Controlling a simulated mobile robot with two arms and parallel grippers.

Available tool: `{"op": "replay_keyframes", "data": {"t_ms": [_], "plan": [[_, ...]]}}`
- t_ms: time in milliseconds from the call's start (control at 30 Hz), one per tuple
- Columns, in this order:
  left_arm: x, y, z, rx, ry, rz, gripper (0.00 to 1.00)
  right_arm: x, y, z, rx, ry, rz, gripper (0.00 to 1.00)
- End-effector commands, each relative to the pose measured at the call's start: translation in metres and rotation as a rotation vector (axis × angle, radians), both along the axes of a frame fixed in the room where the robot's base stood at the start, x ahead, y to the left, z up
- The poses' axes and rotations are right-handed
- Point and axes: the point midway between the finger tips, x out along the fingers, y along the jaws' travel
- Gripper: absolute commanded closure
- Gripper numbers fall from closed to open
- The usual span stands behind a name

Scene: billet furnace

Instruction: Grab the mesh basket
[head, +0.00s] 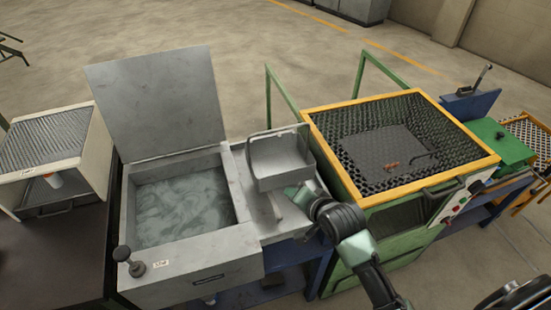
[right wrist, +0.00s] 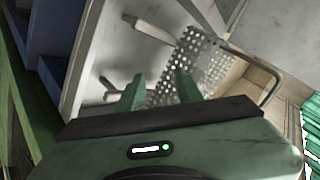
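The basket (head: 268,182) is a small grey box with a raised loop handle. It stands on the light metal ledge (head: 281,221) right of the liquid tank in the head view. The right wrist view shows a perforated metal surface (right wrist: 200,62) and a bent bar like a handle (right wrist: 272,88); I cannot tell for certain that both belong to the basket. My right gripper (head: 298,192) is at the basket's near right corner; contact is unclear. Its two green fingers (right wrist: 157,92) are apart with nothing visibly clamped between them. My left gripper is not in view.
The open tank (head: 185,210) with its raised lid (head: 160,102) is left of the basket. A yellow-rimmed mesh-top unit (head: 405,185) stands close on the right. A pale rod (head: 276,208) lies near my right gripper. Open floor lies behind.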

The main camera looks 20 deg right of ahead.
Motion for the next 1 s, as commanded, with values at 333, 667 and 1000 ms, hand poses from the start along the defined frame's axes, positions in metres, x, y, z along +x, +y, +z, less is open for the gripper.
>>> {"op": "replay_keyframes", "data": {"t_ms": [333, 667, 1000], "plan": [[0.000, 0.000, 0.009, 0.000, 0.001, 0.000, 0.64, 0.101, -0.004, 0.113, 0.525, -0.236, -0.287, 0.65], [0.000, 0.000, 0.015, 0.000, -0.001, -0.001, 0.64, 0.136, -0.002, 0.124, 0.633, -0.266, -0.327, 0.65], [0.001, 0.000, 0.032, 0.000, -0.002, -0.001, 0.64, 0.171, -0.001, 0.110, 0.629, -0.265, -0.327, 0.65]]}}
